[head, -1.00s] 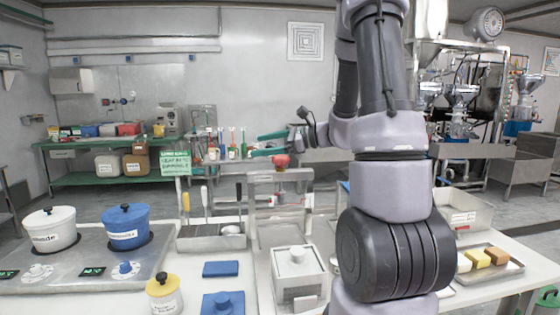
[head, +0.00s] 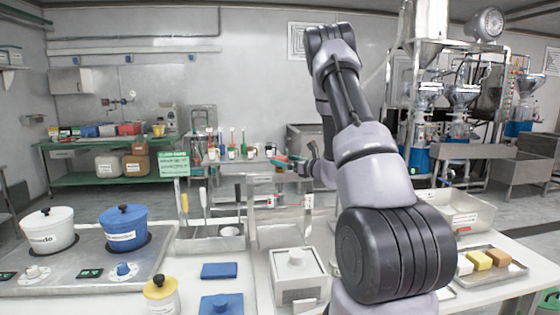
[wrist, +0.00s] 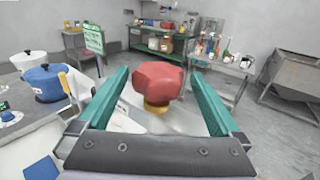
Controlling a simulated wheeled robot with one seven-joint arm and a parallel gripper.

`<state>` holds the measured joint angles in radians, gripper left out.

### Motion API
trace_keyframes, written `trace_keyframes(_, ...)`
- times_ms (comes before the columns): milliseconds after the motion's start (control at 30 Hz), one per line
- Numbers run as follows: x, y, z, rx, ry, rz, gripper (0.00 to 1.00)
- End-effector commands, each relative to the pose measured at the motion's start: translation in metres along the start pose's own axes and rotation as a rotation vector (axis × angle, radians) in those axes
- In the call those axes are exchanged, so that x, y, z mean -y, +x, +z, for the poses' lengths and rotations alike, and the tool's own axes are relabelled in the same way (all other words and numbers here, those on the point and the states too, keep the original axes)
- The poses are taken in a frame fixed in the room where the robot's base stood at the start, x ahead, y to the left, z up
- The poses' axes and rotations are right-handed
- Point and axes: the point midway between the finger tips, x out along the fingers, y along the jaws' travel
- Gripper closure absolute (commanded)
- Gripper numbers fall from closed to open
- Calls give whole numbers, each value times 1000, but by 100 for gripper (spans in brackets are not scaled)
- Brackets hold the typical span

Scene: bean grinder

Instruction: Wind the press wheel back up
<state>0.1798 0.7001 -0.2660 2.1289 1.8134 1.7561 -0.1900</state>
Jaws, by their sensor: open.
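The press wheel is a red lobed knob on a yellow collar; in the wrist view it (wrist: 158,80) sits in the middle, between my two green fingers. My gripper (wrist: 158,70) is open, with a finger on either side of the wheel and visible gaps on both sides. In the head view my gripper (head: 290,163) is at the top of the metal press frame (head: 282,183), overlapping the wheel (head: 280,158), which is partly hidden. I cannot tell the exact depth of the fingers around it.
A white lidded box (head: 298,272) stands in front of the press. A tool rack (head: 209,240) and a green sign (head: 174,164) are to its left. White (head: 47,230) and blue (head: 124,229) pots stand further left. A tray of blocks (head: 483,264) is at right.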

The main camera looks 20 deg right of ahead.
Motion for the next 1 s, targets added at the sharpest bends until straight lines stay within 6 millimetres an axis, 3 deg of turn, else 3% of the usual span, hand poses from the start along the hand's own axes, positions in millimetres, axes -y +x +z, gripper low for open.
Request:
trace_keyframes(200,-1,24,0,-1,0,2,0)
trace_keyframes(533,0,27,0,0,0,1,0)
trace_keyframes(567,0,27,0,0,0,1,8)
trace_keyframes(733,0,27,0,0,0,1,73)
trace_keyframes(767,0,27,0,0,0,1,76)
trace_keyframes(1000,0,27,0,-1,0,25,76)
